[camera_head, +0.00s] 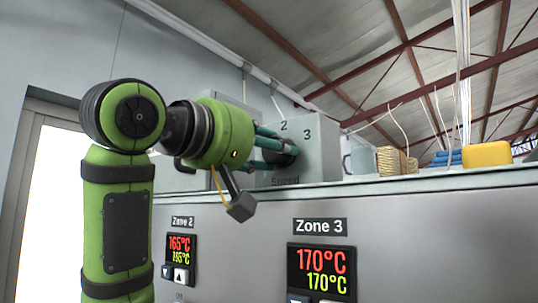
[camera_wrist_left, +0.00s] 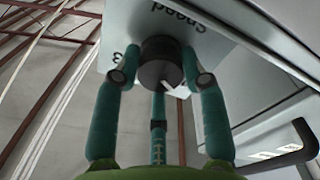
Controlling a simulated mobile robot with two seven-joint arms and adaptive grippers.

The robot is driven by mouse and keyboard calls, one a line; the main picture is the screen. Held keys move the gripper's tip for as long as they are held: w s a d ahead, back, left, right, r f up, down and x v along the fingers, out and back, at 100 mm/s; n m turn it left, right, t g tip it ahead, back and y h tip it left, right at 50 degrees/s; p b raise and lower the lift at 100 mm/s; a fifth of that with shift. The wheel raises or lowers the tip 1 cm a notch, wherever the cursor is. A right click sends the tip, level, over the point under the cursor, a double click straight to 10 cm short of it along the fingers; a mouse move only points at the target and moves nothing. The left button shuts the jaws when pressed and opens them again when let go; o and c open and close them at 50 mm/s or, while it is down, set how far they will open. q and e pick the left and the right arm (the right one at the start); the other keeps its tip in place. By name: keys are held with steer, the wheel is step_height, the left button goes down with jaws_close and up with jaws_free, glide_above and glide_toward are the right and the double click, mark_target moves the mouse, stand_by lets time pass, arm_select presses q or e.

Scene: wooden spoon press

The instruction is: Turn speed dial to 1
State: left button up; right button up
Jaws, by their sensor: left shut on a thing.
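The speed dial is a dark round knob (camera_head: 291,156) on a light grey box (camera_head: 318,150) marked 2, 3 and Speed. In the left wrist view the dial (camera_wrist_left: 158,62) carries a white pointer mark, turned toward the lower right, away from the word Speed and the 3. My left gripper (camera_head: 276,148) reaches the dial from the left, with its teal fingers shut around it. In the left wrist view the gripper (camera_wrist_left: 162,74) has fingers on both sides of the dial and one below. The 1 mark is hidden. My right gripper is out of view.
The box stands on top of a grey machine (camera_head: 400,235) with Zone 2 (camera_head: 181,250) and Zone 3 (camera_head: 320,270) displays on its front. To the right are a wicker basket (camera_head: 395,161) and a yellow object (camera_head: 487,155). White cables hang above.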

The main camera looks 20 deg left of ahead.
arm_select(q)
steer(key=shift+r, duration=0.15)
steer(key=o, duration=1.1)
steer(key=shift+o, duration=0.2)
steer(key=shift+w, duration=0.1)
steer(key=v, duration=1.2)
steer(key=shift+a, duration=0.1)
